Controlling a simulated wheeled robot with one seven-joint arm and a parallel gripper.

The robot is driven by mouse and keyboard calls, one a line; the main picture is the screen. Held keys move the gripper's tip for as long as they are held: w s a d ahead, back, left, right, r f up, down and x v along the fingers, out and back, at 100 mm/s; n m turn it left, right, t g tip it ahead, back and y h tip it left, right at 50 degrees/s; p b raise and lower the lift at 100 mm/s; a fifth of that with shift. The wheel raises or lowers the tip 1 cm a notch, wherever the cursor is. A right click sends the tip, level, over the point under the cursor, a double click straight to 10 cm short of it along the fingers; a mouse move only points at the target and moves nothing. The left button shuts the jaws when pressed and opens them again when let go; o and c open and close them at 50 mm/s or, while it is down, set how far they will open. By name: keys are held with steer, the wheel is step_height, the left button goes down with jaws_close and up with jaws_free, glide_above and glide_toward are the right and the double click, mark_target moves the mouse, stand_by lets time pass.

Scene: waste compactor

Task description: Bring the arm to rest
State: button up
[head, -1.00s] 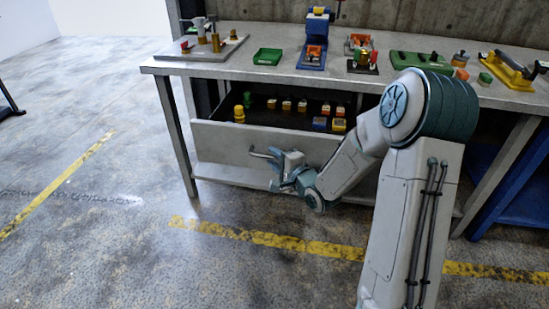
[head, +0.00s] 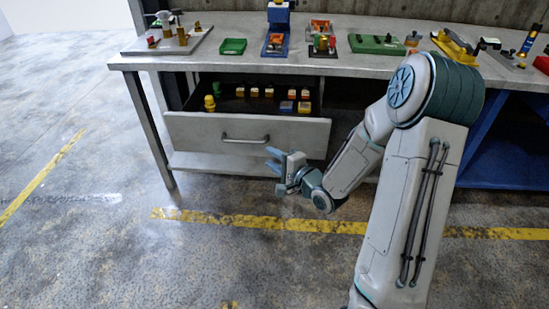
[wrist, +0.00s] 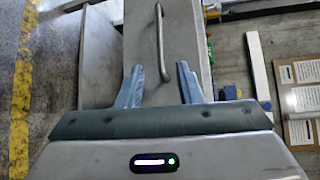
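My gripper (head: 275,160) is in front of the open drawer (head: 190,132), low and to the right of the drawer's handle (head: 246,139). In the wrist view my gripper (wrist: 160,85) has its two blue fingers spread apart with nothing between them. The handle (wrist: 160,42) shows beyond the fingertips, apart from them. My arm is bent, with the forearm reaching down and left toward the drawer front.
The drawer holds several small yellow, orange and blue items. The workbench (head: 215,63) above carries a green tray (head: 232,46), a green case (head: 376,44) and other fixtures. A blue frame (head: 505,150) stands under the bench at right. Floor at left is clear.

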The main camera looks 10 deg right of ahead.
steer(key=s+d+r+n+g+h+p, duration=0.3)
steer(key=r+n+h+p, duration=0.1)
steer(key=r, duration=0.2)
steer(key=s+d+r+n+g+h+p, duration=0.2)
steer(key=s+d+r+n+h+p, duration=0.2)
steer(key=r, duration=0.2)
steer(key=s+a+r+n+g+p, duration=0.1)
steer(key=s+r+n+g+p, duration=0.1)
steer(key=s+r, duration=0.4)
steer(key=s+a+r+n+g+p, duration=0.1)
steer(key=s+r+n+g+p, duration=0.2)
steer(key=s+r, duration=0.4)
steer(key=s+g+p, duration=0.1)
steer(key=s+p, duration=0.1)
steer(key=s, duration=0.4)
steer(key=shift+s+h, duration=0.25)
steer(key=shift+h, duration=0.05)
